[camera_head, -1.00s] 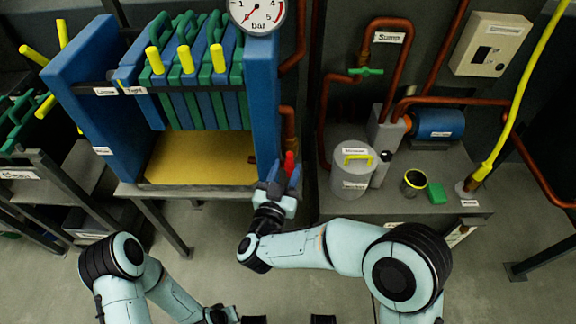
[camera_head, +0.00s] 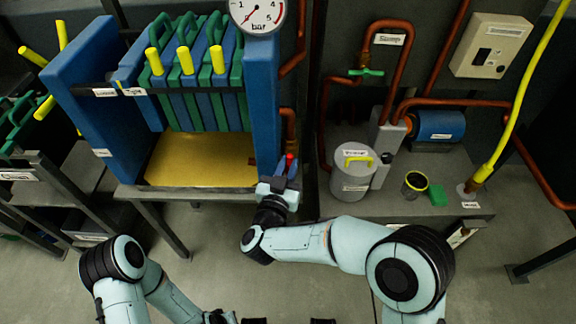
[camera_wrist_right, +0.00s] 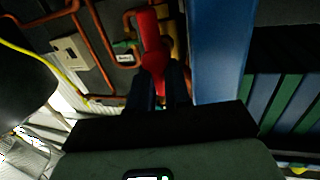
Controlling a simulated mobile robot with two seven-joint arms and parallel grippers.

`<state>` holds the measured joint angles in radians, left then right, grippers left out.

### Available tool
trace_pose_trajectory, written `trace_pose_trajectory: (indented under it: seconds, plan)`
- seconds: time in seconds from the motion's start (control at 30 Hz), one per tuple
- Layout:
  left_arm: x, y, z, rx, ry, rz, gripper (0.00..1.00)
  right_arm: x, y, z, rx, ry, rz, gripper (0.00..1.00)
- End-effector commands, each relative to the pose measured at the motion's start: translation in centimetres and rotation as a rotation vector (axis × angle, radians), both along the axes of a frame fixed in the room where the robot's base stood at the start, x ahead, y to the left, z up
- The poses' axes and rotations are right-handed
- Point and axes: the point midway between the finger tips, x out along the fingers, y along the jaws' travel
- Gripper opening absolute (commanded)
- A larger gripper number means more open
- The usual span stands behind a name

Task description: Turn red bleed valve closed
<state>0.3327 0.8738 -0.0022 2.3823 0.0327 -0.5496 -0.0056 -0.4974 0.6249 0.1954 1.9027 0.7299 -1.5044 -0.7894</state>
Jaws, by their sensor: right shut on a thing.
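The red bleed valve handle (camera_head: 290,159) is at the lower right corner of the blue filter press frame, mostly hidden behind my right gripper. In the right wrist view the red handle (camera_wrist_right: 152,45) points up between the fingers. My right gripper (camera_head: 283,176) is shut on the handle, its dark fingers (camera_wrist_right: 161,88) on either side of it. My left arm lies at the lower left of the head view; its gripper fingers are not visible.
The press's blue end post (camera_head: 264,110) stands beside the right gripper, over a yellow tray (camera_head: 200,160). A lidded grey pot (camera_head: 350,172), a dark cup (camera_head: 414,184) and a green block (camera_head: 437,195) stand on the bench at right. Copper pipes run behind.

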Motion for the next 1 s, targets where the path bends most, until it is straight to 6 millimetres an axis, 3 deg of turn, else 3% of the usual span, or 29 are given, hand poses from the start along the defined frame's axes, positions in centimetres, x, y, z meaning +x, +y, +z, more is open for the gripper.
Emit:
trace_pose_trajectory:
  seconds: [0.27, 0.6, 1.0]
  plan:
    - [1.2, -0.1, 1.1, 0.003, -0.04, -0.002, 0.0, -0.1, -0.3, 0.1, 0.134, 0.003, -0.001, 0.0]
    - [2.8, -0.4, 2.7, 0.005, -0.095, -0.005, 0.0, -0.1, -0.9, -0.1, 0.442, 0.004, -0.001, 0.0]
    - [2.6, -0.4, 2.2, 0.004, -0.087, -0.005, 0.0, -0.1, -1.5, -0.6, 0.822, 0.005, -0.002, 0.0]
